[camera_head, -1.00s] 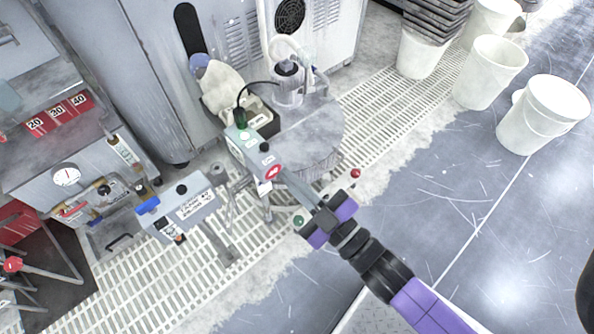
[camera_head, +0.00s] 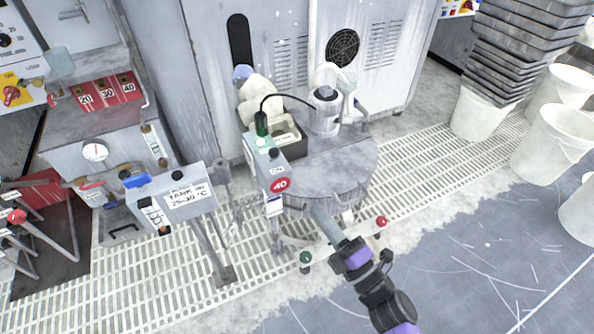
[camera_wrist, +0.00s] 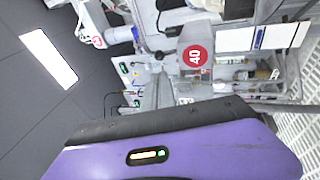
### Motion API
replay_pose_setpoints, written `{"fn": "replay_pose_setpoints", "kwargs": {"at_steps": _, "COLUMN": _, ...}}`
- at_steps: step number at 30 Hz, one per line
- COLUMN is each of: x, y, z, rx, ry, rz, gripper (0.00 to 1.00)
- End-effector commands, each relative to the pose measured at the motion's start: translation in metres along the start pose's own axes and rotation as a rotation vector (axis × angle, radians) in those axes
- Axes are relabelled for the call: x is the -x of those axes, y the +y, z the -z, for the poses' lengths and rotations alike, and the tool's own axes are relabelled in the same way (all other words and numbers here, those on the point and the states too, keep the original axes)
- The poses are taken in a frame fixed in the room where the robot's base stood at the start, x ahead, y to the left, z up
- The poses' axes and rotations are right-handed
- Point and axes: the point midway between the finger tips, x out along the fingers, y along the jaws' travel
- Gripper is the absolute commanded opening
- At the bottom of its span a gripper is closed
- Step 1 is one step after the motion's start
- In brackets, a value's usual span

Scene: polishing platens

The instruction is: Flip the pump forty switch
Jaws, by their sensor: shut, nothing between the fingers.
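The pump forty box (camera_head: 268,163) is a grey box with a red disc marked 40 (camera_head: 280,185) on its front and a small label reading ON above the disc. A small dark knob (camera_head: 274,153) sits on its top; I cannot tell the switch's position. In the wrist view the red 40 disc (camera_wrist: 195,56) shows upright of my purple gripper body, with the number turned sideways. My gripper (camera_head: 318,211) is shut and empty, below and right of the box in the head view, apart from it in the picture.
A tank control box (camera_head: 185,196) stands at left. Buckets (camera_head: 550,140) stand at right. The floor (camera_head: 450,260) at lower right is clear.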

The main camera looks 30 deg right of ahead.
Motion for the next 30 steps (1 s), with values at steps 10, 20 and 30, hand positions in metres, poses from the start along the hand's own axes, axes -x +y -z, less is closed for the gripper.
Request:
{"fn": "replay_pose_setpoints", "kwargs": {"at_steps": 10, "x": 0.0, "y": 0.001, "z": 0.0, "rx": 0.014, "ry": 0.0, "rz": -0.002, "gripper": 0.0}}
{"fn": "replay_pose_setpoints", "kwargs": {"at_steps": 20, "x": -0.027, "y": 0.001, "z": 0.0, "rx": 0.015, "ry": 0.0, "rz": -0.005, "gripper": 0.0}}
{"fn": "replay_pose_setpoints", "kwargs": {"at_steps": 30, "x": -0.094, "y": 0.0, "z": 0.0, "rx": 0.015, "ry": 0.0, "rz": -0.005, "gripper": 0.0}}
